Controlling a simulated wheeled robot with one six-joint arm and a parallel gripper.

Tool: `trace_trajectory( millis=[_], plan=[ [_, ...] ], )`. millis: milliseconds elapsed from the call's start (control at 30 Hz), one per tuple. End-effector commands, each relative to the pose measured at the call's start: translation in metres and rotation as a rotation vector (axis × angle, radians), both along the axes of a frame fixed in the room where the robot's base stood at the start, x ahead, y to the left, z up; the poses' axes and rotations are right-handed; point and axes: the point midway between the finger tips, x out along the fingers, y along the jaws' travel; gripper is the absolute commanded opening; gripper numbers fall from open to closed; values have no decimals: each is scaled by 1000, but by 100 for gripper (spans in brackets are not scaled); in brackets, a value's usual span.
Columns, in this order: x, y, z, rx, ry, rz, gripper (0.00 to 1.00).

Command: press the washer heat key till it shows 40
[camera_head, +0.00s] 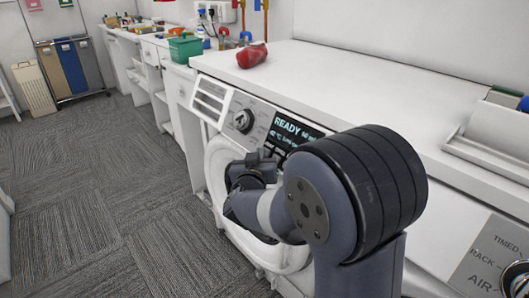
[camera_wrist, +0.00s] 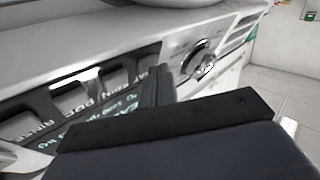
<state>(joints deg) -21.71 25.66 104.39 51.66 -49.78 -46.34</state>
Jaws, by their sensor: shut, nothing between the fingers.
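The white washer (camera_head: 215,165) stands under the counter, with a round knob (camera_head: 243,121) and a dark display (camera_head: 292,132) on its panel. The display reads READY, with a smaller line including a °C value that I cannot read surely. My gripper (camera_head: 254,166) is shut and empty, in front of the panel just below the display; I cannot tell if it touches. In the wrist view my gripper (camera_wrist: 157,85) covers part of the panel. The heat key cannot be made out.
A red object (camera_head: 252,56) lies on the white countertop (camera_head: 350,82) above the washer. A green basket (camera_head: 185,48) stands on the farther counter. A second machine's panel (camera_head: 490,258) is at the lower right. Carpet floor (camera_head: 100,190) is open at the left.

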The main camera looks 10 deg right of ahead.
Motion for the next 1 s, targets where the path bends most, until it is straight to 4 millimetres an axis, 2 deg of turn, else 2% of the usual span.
trace_trajectory(
  millis=[333,667,1000],
  plan=[
    [-7,11,8,0,1,1,0],
    [-8,12,7,0,1,0,0],
    [-23,35,24,-2,1,4,0]
  ],
)
